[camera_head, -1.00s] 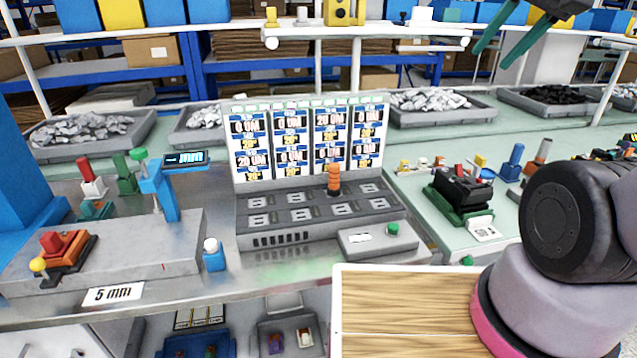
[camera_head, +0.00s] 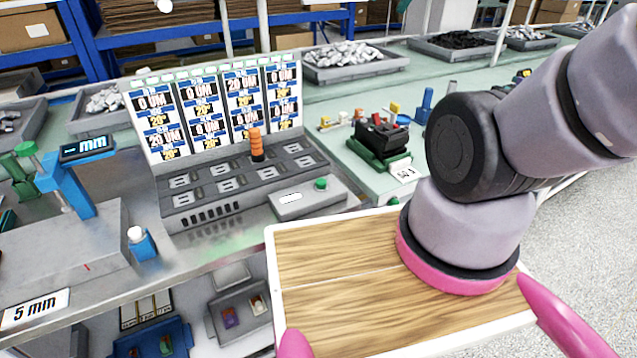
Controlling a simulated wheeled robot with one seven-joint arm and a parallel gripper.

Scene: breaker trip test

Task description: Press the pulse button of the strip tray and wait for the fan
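The strip tray (camera_head: 186,222) is a grey unit with several slots on its sloped top, in the middle left of the head view. An orange ribbed cylinder with a dark foot (camera_head: 257,146) stands upright on it. A green button (camera_head: 320,184) sits on a low grey box (camera_head: 300,203) at the tray's right front; it looks like the pulse button. A panel of "0 UM" and "20 UM" labels (camera_head: 215,108) stands behind the tray. No fan can be made out for certain.
A blue stand with an "mm" display (camera_head: 78,190) and a white-topped blue block (camera_head: 142,244) are at the left. A black device on a green base (camera_head: 382,142) stands right of the tray. Bins of metal parts (camera_head: 355,66) lie behind. My wooden-topped base is in front.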

